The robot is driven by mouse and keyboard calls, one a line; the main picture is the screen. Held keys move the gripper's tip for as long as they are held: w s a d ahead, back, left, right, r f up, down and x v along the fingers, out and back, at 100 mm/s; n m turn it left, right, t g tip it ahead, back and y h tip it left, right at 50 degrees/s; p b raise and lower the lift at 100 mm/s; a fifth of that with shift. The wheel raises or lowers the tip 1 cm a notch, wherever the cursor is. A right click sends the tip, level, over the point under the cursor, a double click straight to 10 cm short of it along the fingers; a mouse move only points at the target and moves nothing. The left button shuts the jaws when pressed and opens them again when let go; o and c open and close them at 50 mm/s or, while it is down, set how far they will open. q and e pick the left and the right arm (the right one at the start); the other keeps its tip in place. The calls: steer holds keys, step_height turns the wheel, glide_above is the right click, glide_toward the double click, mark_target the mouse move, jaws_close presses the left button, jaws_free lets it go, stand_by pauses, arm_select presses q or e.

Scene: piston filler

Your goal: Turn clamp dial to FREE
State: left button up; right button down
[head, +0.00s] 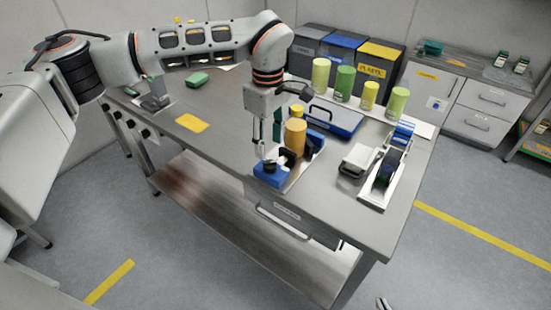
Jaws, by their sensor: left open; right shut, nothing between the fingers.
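The piston filler (273,178) has a blue base near the front edge of the steel table, with a yellow-orange cylinder (295,138) standing behind its front block. A small dark round knob, apparently the clamp dial (270,166), sits on top of the blue front block. Its marking is too small to read. My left gripper (268,151) points down just above the knob, open; whether a finger touches it I cannot tell. The gripper partly covers the filler. My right gripper (383,303) only just shows at the bottom edge, shut and empty, away from the table.
Several green and yellow cylinders (345,82) stand behind the filler by a blue flat device (335,116). A tape dispenser-like device (385,172) and a grey-white device (359,159) are to the right. A yellow card (192,123) lies left; the table (225,146) around it is mostly clear.

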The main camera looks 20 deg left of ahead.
mark_target(270, 164)
arm_select(q)
step_height(270, 164, down, 7)
steer(key=shift+r, duration=0.1)
steer(key=shift+c, duration=0.4)
steer(key=c, duration=1)
